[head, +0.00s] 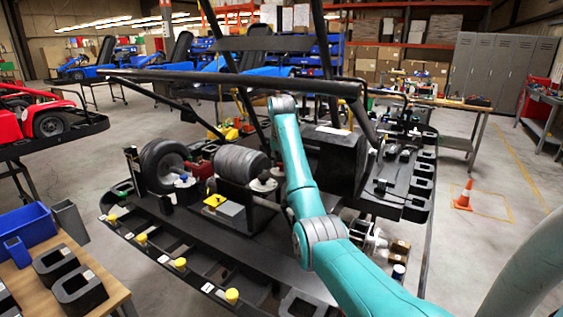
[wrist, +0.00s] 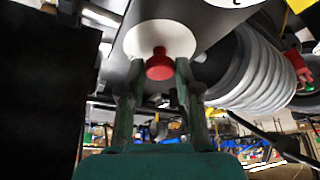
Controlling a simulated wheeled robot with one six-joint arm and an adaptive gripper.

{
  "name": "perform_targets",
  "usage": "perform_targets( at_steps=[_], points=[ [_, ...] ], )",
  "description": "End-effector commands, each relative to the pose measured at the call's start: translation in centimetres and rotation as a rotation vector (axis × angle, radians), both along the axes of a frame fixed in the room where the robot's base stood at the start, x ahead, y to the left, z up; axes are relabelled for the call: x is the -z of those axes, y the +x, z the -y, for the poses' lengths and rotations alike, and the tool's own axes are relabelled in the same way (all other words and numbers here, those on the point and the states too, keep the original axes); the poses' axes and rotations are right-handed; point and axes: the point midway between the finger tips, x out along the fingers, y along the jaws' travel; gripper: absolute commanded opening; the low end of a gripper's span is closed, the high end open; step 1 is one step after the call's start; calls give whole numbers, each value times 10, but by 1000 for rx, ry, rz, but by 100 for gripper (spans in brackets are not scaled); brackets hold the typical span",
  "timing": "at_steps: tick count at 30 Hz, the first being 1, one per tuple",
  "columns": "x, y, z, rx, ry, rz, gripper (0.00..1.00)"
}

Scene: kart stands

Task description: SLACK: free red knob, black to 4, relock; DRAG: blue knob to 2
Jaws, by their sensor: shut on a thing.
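In the wrist view a red knob (wrist: 160,66) stands out from a round white plate (wrist: 160,40) on a dark panel. My gripper (wrist: 161,72) has one green finger on each side of the knob and is shut on it. In the head view my teal arm reaches over the kart and hides my gripper and the red knob. A blue knob (head: 184,178) sits on a pale disc beside the left tyre. A dark grey knob (head: 263,176) sits on another pale disc to its right; I cannot tell whether it is the black one. The dial markings are too small to read.
The kart's black frame bars (head: 230,82) cross above the work area. Several yellow caps (head: 232,295) line the stand's front edge. A wooden bench (head: 85,285) with blue bins (head: 28,235) stands at lower left. An orange cone (head: 464,197) stands on open floor at right.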

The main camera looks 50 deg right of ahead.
Motion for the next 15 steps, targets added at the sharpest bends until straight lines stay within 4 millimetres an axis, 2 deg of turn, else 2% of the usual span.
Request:
perform_targets(
  at_steps=[15],
  points=[
    [0,3,-2,485,1,-2,0]
  ],
)
